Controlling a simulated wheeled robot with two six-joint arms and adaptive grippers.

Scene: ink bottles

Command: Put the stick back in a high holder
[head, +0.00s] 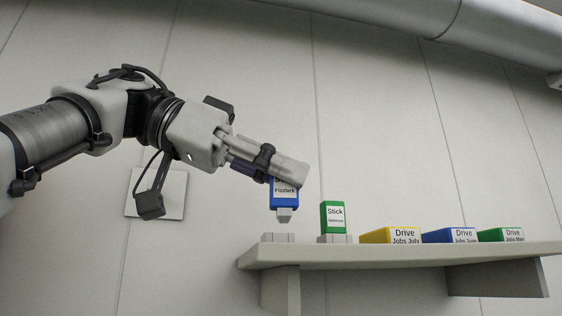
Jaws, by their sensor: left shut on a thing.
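My left gripper (268,163) is shut on the blue stick (284,196). The stick hangs upright with its pale plug end pointing down, and its upper part is hidden by the gripper. Its label partly shows above the plug. Below it, apart by a small gap, a low grey holder (277,238) sits empty at the left end of the high shelf (400,254). A green stick (333,217) stands upright in a second grey holder (335,239) just to the right. My right gripper is not in view.
A pale panel (175,193) is on the wall behind my arm.

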